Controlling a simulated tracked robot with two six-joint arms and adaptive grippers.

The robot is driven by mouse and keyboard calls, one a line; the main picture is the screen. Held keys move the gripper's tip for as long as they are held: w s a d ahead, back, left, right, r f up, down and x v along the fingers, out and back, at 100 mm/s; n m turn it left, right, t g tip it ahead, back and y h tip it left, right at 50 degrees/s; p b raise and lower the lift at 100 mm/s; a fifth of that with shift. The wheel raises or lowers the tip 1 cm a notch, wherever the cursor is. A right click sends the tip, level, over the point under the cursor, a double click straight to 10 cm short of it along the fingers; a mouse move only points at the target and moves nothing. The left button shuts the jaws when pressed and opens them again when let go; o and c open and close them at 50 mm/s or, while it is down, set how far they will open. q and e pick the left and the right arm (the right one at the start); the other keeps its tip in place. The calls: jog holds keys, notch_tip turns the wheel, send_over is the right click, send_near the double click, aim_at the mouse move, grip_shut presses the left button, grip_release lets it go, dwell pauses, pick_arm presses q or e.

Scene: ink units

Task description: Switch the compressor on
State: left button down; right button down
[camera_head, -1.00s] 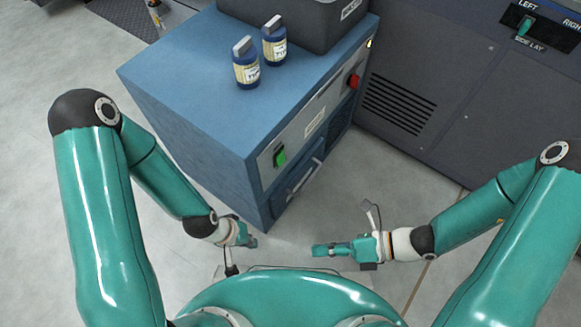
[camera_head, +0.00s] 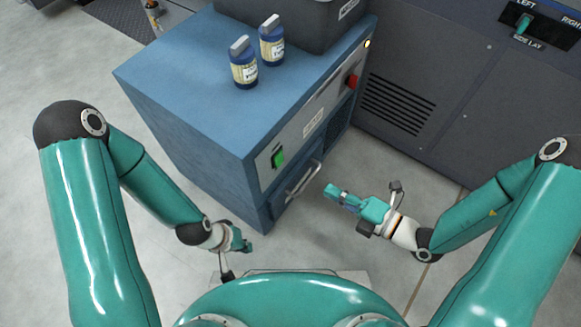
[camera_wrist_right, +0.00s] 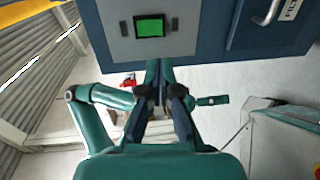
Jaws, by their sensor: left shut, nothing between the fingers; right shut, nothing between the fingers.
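The compressor appears to be the blue cabinet (camera_head: 200,110), with a pale front panel. A green switch (camera_head: 278,158) is at that panel's near end. In the right wrist view the green switch (camera_wrist_right: 150,26) is just beyond my fingertips. A red knob or button (camera_head: 352,81) is further along the panel. My right gripper (camera_head: 331,190) is shut and empty, in front of the cabinet and apart from the switch. In its wrist view the right gripper (camera_wrist_right: 159,64) points toward the switch. My left gripper (camera_head: 246,246) is shut and empty, low by the cabinet's near corner.
Two blue bottles (camera_head: 243,70) and a dark bin (camera_head: 300,15) stand on the cabinet. A handle (camera_head: 303,180) sticks out below the panel. A grey machine (camera_head: 450,80) with vents stands behind at right. The floor (camera_head: 380,165) between is clear.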

jog(key=b, duration=0.4)
send_near(279, 159)
jog(key=w+a+f, duration=0.3)
jog(key=a, duration=0.2)
jog(key=shift+w+a, duration=0.2)
jog(key=shift+w, duration=0.45)
